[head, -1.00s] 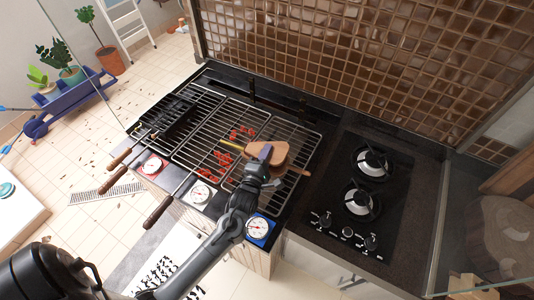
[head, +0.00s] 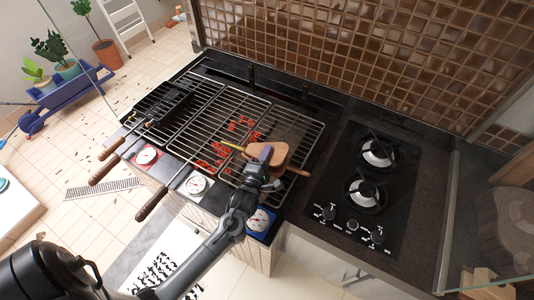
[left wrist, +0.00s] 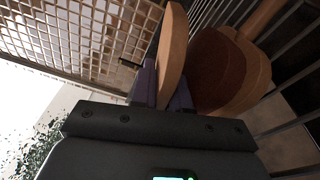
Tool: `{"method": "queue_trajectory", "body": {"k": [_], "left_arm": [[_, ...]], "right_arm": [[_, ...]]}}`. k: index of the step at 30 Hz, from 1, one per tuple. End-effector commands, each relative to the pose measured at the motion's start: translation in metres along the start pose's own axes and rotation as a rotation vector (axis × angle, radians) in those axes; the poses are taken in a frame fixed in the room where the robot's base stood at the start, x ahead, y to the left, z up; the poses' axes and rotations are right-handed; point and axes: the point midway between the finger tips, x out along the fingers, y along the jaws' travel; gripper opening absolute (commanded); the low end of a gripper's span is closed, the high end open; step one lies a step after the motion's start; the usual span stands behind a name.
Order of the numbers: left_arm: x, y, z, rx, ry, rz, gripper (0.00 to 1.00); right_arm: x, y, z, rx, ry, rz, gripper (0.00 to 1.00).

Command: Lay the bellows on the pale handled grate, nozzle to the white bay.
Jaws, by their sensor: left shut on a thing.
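The bellows (head: 279,152), brown and wooden with a thin yellowish nozzle (head: 232,146), is in my left gripper (head: 262,168). It is over the right part of the grill, with its nozzle to the left, toward the middle part. In the left wrist view my fingers (left wrist: 164,88) are shut on one board of the bellows (left wrist: 172,55); its other rounded board (left wrist: 222,75) lies beside it. Wire grates (head: 215,118) with long wooden handles cover the grill; I cannot tell surely which is the pale one. The white gauge (head: 196,184) marks the middle bay. Whether the bellows touches the bars is unclear.
Red gauge (head: 146,156) and blue gauge (head: 260,220) flank the white one. Red glowing coals (head: 240,124) lie under the bars. Wooden handles (head: 152,204) stick out at front left. A gas hob (head: 365,180) is at right, a tiled wall (head: 380,60) behind.

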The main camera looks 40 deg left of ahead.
Motion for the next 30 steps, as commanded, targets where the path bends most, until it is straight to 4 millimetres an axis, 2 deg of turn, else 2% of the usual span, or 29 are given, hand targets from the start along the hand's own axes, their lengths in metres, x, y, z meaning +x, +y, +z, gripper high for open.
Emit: {"method": "queue_trajectory", "body": {"k": [8,9,14,24,30], "left_arm": [[0.0,0.001,0.0,0.0,-0.001,0.003,0.0],[0.0,0.001,0.0,0.0,-0.001,0.003,0.21],[0.0,0.001,0.0,0.0,-0.001,0.002,0.45],[-0.002,-0.002,0.0,0.0,0.0,-0.002,0.45],[-0.022,-0.003,-0.001,0.0,0.001,-0.004,0.45]], "right_arm": [[0.0,0.001,0.0,-0.005,0.0,0.004,0.43],[0.0,0.001,0.0,-0.005,0.0,0.004,0.43],[0.0,0.001,0.0,-0.004,0.0,0.004,0.43],[0.0,0.0,0.0,0.002,0.001,-0.001,0.43],[0.001,-0.001,0.0,0.006,0.002,-0.004,0.43]]}}
